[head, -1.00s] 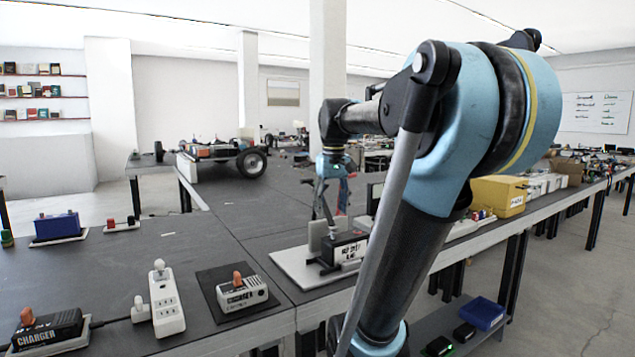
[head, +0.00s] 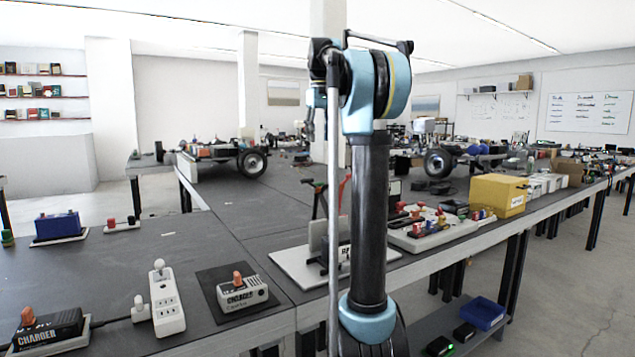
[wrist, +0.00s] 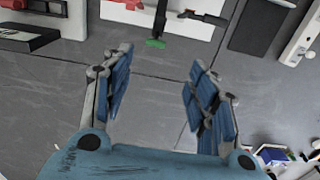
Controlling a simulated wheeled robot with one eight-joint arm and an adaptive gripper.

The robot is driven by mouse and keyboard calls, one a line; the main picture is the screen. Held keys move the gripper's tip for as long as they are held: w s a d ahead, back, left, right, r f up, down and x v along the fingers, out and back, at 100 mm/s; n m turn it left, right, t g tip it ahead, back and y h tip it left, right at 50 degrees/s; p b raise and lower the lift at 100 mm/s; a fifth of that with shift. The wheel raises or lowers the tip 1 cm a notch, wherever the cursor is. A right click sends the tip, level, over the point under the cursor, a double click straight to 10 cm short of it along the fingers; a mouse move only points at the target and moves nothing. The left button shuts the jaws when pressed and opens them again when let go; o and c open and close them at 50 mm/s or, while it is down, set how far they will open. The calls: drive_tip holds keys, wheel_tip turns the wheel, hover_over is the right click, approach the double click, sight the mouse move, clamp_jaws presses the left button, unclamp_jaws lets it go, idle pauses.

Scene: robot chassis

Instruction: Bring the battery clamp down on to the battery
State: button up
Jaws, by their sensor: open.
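The battery, a dark box with a white label (head: 344,253), sits on a white plate (head: 293,266) in the head view, mostly hidden behind my arm. A grey upright panel (head: 317,237) stands on the plate beside it. In the head view my gripper (head: 310,128) is small and partly hidden, raised above the bench.
A charger (head: 242,291) and a white power strip (head: 167,303) lie left of the plate. A tray of coloured parts (head: 430,236) and a yellow box (head: 497,196) stand to the right.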

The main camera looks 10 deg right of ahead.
drive_tip(key=f, duration=0.5)
drive_tip(key=w+f, duration=0.1)
drive_tip(key=f, duration=1)
drive_tip(key=shift+w+f, duration=0.1)
drive_tip(key=shift+w, duration=0.3)
clamp_jaws()
drive_tip(key=shift+s+a, duration=0.1)
